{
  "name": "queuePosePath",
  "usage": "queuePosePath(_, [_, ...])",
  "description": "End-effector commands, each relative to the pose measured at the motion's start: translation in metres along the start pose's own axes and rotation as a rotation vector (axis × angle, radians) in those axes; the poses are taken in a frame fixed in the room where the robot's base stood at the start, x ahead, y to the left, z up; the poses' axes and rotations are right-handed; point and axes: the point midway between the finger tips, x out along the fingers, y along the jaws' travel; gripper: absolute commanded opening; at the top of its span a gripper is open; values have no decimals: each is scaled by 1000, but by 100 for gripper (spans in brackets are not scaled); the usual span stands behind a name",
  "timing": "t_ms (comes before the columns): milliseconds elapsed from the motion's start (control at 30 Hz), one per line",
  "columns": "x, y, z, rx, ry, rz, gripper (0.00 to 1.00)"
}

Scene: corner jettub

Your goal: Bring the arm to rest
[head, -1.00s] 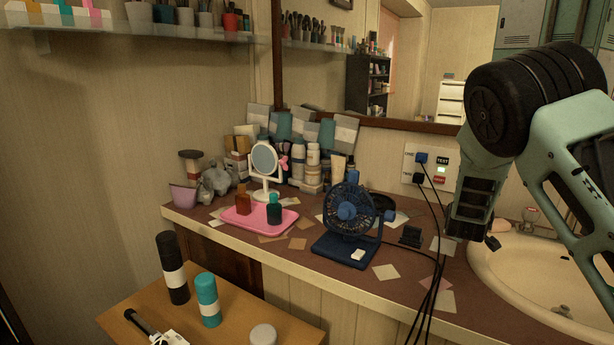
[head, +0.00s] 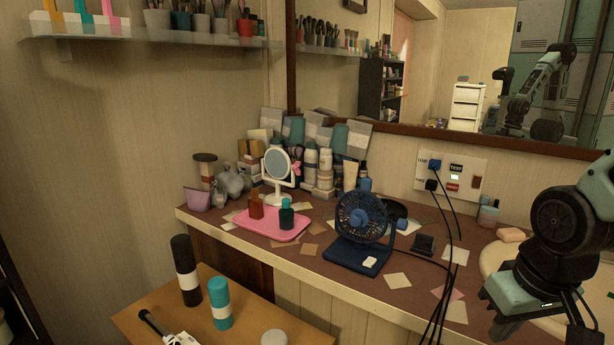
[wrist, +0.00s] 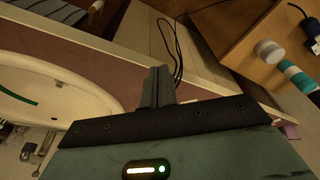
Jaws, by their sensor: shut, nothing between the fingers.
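My arm (head: 570,225) is folded at the right edge of the head view, in front of the sink end of the counter. My gripper (wrist: 158,86) shows in the wrist view with its two fingers together and nothing between them. It is over the area by the counter's front edge, with the white sink (wrist: 55,85) to its left. In the head view the fingertips cannot be made out clearly. The arm's reflection shows in the mirror (head: 440,60).
The counter (head: 400,290) holds a blue fan (head: 362,218), a pink tray (head: 268,226), a round white mirror (head: 278,165) and loose paper squares. Black cables (head: 440,290) hang over its front edge near my arm. A wooden table (head: 245,310) with bottles stands at lower left.

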Motion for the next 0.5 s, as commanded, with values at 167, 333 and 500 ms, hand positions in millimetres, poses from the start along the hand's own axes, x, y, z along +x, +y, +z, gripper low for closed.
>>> queuePosePath(167, [-42,-58,12,-168,-47,-43,0])
queuePosePath(333, [-82,-113,40,-357,-107,-76,0])
queuePosePath(500, [-113,-149,73,-514,-160,-91,0])
